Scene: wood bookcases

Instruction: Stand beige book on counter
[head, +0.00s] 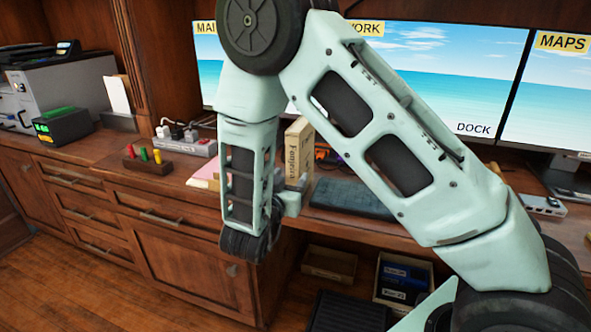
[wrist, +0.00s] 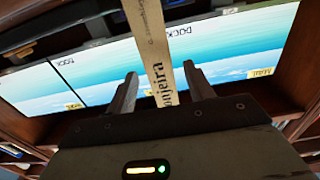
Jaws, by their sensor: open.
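The beige book (head: 299,150) stands upright on the wooden counter (head: 83,152), partly hidden behind my arm in the head view. Its narrow spine shows printed lettering. In the wrist view the beige book (wrist: 150,35) runs down between the two fingers of my gripper (wrist: 160,75). My gripper is open, with a finger on each side of the book and a visible gap to each. In the head view my gripper (head: 296,198) is low by the book, mostly hidden by my arm. Whether the book's base rests fully on the counter is hidden.
Monitors (head: 470,70) stand behind the counter. A dark keyboard or pad (head: 350,199) lies right of the book. A power strip (head: 187,145) and a wooden block with coloured pegs (head: 148,160) are to the left. Open boxes (head: 328,264) sit below the counter.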

